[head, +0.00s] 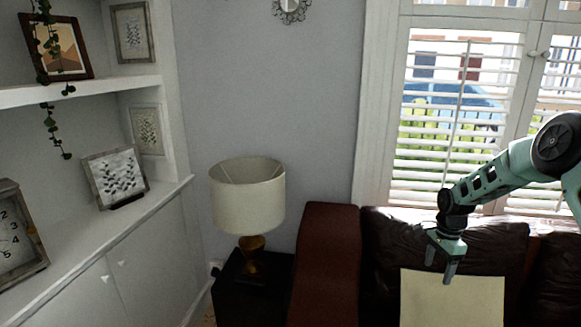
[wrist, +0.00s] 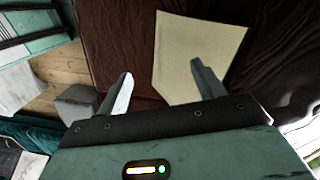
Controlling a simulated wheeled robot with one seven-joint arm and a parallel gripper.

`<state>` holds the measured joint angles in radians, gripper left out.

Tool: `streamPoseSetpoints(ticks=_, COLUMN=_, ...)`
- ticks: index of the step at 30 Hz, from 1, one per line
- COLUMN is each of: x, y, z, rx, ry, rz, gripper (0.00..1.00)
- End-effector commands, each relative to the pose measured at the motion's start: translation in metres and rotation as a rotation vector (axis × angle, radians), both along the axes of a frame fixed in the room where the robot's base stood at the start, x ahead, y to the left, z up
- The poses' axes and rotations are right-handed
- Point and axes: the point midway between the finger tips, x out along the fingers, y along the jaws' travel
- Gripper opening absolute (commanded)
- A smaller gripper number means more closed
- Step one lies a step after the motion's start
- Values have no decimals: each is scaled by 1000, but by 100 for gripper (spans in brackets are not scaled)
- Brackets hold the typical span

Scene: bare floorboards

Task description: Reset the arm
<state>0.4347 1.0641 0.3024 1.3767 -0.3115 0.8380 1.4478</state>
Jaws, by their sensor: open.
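My gripper (head: 438,266) hangs at the end of my green arm on the right of the head view, pointing down in front of a dark brown leather sofa (head: 385,250). In the wrist view my gripper (wrist: 162,85) has its two fingers spread apart with nothing between them. A cream, flat, squarish piece (head: 452,300) is on the sofa below my gripper. It also shows in the wrist view (wrist: 195,45), beyond the fingertips. Whether it is a cushion or a cloth I cannot tell.
A lamp with a white shade (head: 247,197) stands on a dark side table (head: 270,295) left of the sofa. White shelves (head: 90,88) with frames and a clock (head: 15,240) line the left wall. A shuttered window (head: 445,130) is behind my arm.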

Motion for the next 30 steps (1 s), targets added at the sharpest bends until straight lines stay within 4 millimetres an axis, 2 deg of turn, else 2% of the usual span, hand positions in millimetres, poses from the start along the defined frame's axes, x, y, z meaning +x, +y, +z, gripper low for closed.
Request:
streamPoseSetpoints(ticks=1, x=-1, y=31, z=21, rx=9, ry=-13, rz=100, gripper=68)
streamPoseSetpoints(ticks=5, x=-15, y=99, z=63, rx=36, ry=-39, rz=350, gripper=68)
streamPoseSetpoints(ticks=8, x=-36, y=150, z=94, rx=54, ry=-57, rz=545, gripper=68)
streamPoseSetpoints(ticks=11, x=-65, y=198, z=122, rx=69, ry=-76, rz=746, gripper=68)
streamPoseSetpoints(ticks=15, x=-120, y=256, z=158, rx=85, ry=-100, rz=1035, gripper=68)
streamPoseSetpoints(ticks=18, x=-165, y=288, z=178, rx=93, ry=-114, rz=1240, gripper=68)
streamPoseSetpoints(ticks=22, x=-229, y=317, z=198, rx=98, ry=-131, rz=1502, gripper=68)
streamPoseSetpoints(ticks=27, x=-312, y=332, z=212, rx=95, ry=-150, rz=1824, gripper=68)
streamPoseSetpoints(ticks=30, x=-351, y=331, z=214, rx=90, ry=-156, rz=1975, gripper=68)
